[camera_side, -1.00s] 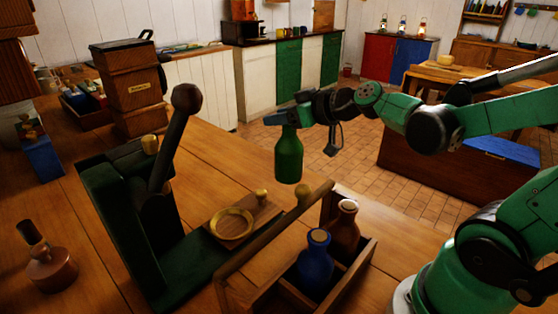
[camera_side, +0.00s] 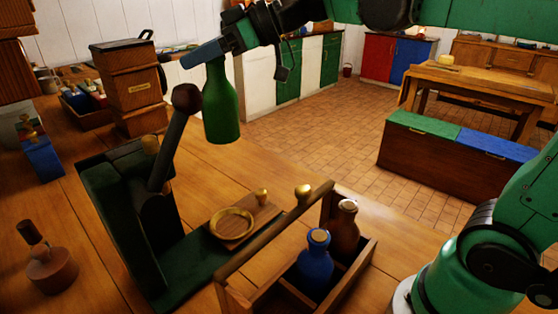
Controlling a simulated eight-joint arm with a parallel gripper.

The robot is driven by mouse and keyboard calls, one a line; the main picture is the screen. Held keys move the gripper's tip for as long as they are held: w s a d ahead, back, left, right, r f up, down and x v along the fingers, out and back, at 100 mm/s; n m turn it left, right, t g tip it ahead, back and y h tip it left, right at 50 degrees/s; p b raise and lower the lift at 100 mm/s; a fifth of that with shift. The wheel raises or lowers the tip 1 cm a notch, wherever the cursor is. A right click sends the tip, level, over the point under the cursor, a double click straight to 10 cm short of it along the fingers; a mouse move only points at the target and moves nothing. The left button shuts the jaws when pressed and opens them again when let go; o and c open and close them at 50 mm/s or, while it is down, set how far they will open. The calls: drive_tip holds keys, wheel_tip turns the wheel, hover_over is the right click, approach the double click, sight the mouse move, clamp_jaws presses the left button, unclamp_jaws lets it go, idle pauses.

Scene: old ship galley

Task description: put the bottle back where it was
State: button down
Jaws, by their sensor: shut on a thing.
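A green bottle (camera_side: 221,104) hangs upright in the air in the upper middle of the side view. My gripper (camera_side: 212,58) is shut on its neck at the top. The bottle is above the table, near the round knob of a dark lever (camera_side: 172,140). I cannot tell whether they are apart in depth. A wooden carrier (camera_side: 361,262) with a long handle stands at the front of the table. It holds a blue bottle (camera_side: 316,262) and a brown bottle (camera_side: 344,229). The carrier's nearer-left part is partly hidden by its handle and side.
A dark green lever stand (camera_side: 112,215) stands left of the carrier. A small board with a brass dish (camera_side: 233,223) lies between them. A copper-coloured pot (camera_side: 51,271) is at the front left. A wooden box (camera_side: 127,88) stands at the back left. Bare tabletop (camera_side: 215,165) lies behind the dish.

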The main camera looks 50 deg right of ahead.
drive_tip(key=shift+s+a+r+n+g, duration=0.1)
drive_tip(key=shift+a+r+n+g, duration=0.2)
drive_tip(key=shift+a+r, duration=0.25)
wheel_tip(320, 180, down, 20)
drive_tip(key=shift+r, duration=0.15)
idle(0.4)
drive_tip(key=shift+d, duration=0.1)
drive_tip(key=shift+c, duration=2.2)
unclamp_jaws()
drive_tip(key=shift+o, duration=0.3)
drive_tip(key=shift+v, duration=2.7)
